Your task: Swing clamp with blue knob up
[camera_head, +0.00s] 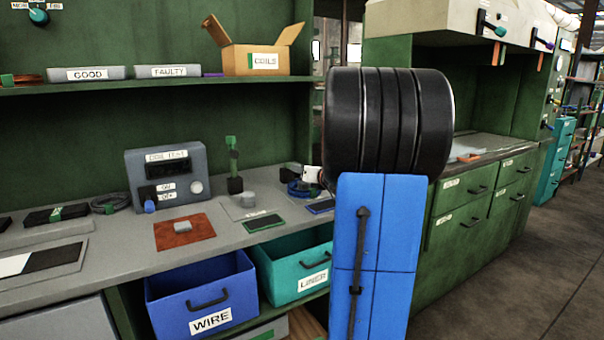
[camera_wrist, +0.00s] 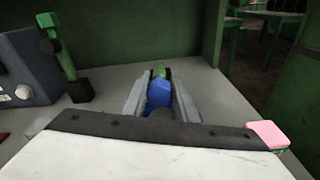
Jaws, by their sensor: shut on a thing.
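The blue knob (camera_wrist: 158,95) sits between the two grey fingers of my gripper (camera_wrist: 161,88), low over the bench in the wrist view. A green part (camera_wrist: 159,70) shows just beyond it. My gripper is shut on the knob. The fingers hide most of the clamp, so I cannot tell its tilt. In the head view my arm covers most of this spot; a small blue piece (camera_head: 298,188) shows left of the arm.
An upright clamp with a green handle (camera_head: 234,165) stands to the left, also in the wrist view (camera_wrist: 70,62). The grey coil test box (camera_head: 168,175) is farther left. A pink block (camera_wrist: 268,134) is close at right. Open bins WIRE (camera_head: 203,295) and teal (camera_head: 300,268) sit below the bench.

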